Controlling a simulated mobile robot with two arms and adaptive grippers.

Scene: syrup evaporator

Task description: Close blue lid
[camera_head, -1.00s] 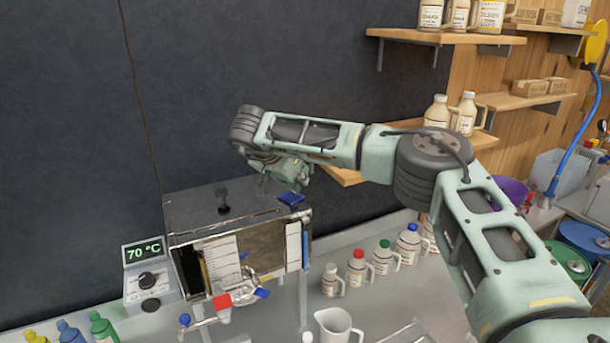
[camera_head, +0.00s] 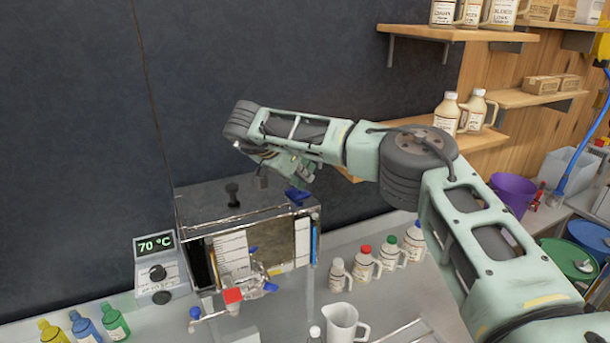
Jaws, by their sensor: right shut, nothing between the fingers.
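A small blue lid (camera_head: 298,197) shows at the top right front corner of the metal evaporator box (camera_head: 222,210). It looks tilted, but it is too small to tell how far open it is. My right gripper (camera_head: 289,178) hangs just above the box, close over the blue lid, at the end of the arm that comes in from the right. It is shut and empty. Its fingertips are small and partly hidden by the arm links, and I cannot tell whether they touch the lid. My left gripper is not in view.
A controller reading 70 °C (camera_head: 157,260) stands left of the box. A red-handled valve (camera_head: 233,295) sticks out at its front. Several capped bottles (camera_head: 363,262) and a white jug (camera_head: 343,325) stand to the right. Wooden shelves (camera_head: 450,33) are above right.

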